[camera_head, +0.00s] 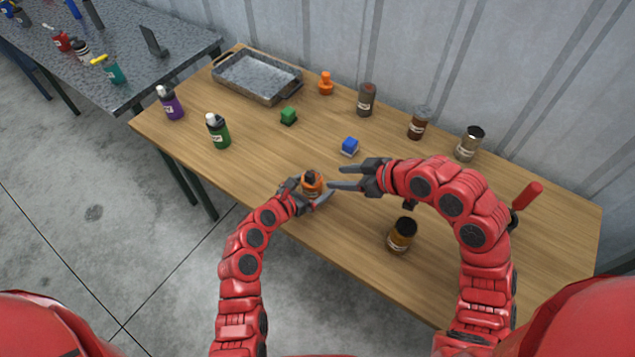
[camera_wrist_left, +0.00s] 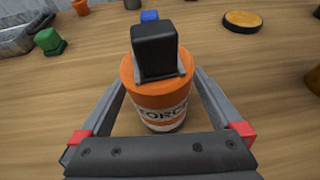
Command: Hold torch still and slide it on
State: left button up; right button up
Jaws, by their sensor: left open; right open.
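The torch (camera_head: 312,184) is an orange can with a white label band and a black block-shaped top. It stands upright on the wooden table near its front edge. The left wrist view shows it close up (camera_wrist_left: 158,97), with part of its label readable. My left gripper (camera_head: 307,192) is open, with its fingers on either side of the can. My right gripper (camera_head: 337,178) is open and empty, just right of the torch, its fingers pointing toward it. The can's lower part is partly hidden in the head view.
A blue block (camera_head: 349,147) and a green block (camera_head: 288,116) lie behind the torch. A brown jar (camera_head: 401,236) stands front right. A metal tray (camera_head: 257,77) and several bottles line the back and left. An amber disc (camera_wrist_left: 242,21) lies flat behind right in the wrist view.

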pick_arm(q)
jog(key=shift+w+d+f, duration=0.25)
jog(key=shift+w+d, duration=0.15)
jog(key=c, duration=1.5)
